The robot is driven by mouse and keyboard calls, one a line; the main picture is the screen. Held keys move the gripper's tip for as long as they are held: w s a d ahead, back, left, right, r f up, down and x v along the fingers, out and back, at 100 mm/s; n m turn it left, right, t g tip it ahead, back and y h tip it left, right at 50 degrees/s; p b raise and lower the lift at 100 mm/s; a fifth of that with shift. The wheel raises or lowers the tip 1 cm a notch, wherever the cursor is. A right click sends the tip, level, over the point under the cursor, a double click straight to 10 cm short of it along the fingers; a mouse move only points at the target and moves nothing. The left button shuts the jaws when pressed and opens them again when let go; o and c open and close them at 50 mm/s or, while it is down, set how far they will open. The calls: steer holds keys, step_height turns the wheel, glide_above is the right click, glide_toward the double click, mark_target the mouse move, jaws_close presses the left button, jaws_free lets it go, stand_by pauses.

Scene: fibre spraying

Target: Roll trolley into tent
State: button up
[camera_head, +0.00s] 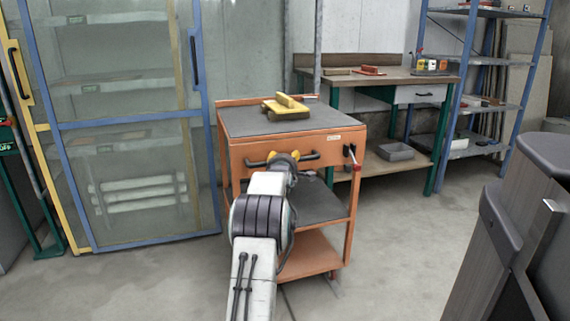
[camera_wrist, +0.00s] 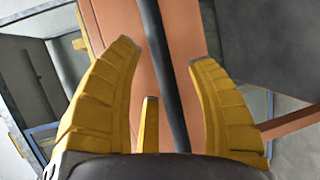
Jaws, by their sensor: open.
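An orange trolley (camera_head: 335,137) with a grey top and lower shelves stands in front of me. A yellow tool with a block-like body (camera_head: 287,105) lies on its top. The trolley's dark push handle (camera_head: 310,155) runs along its near side. My gripper (camera_head: 286,157) is at this handle, partly hidden by my arm. In the wrist view my gripper (camera_wrist: 162,55) has its yellow fingers apart, with the dark handle bar (camera_wrist: 165,70) passing between them. A blue-framed, clear-panelled enclosure (camera_head: 125,122), apparently the tent, stands at the left. Its front panel looks shut.
A workbench (camera_head: 385,78) with bottles and a grey bin (camera_head: 396,151) stands behind the trolley. A blue shelf rack (camera_head: 530,85) is at the right. A dark bulky object (camera_head: 525,220) fills the near right. Bare floor (camera_head: 150,285) lies at the near left.

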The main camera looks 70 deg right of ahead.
steer(key=shift+w+d+f, duration=0.1)
steer(key=shift+d, duration=0.35)
jaws_close()
stand_by(0.6)
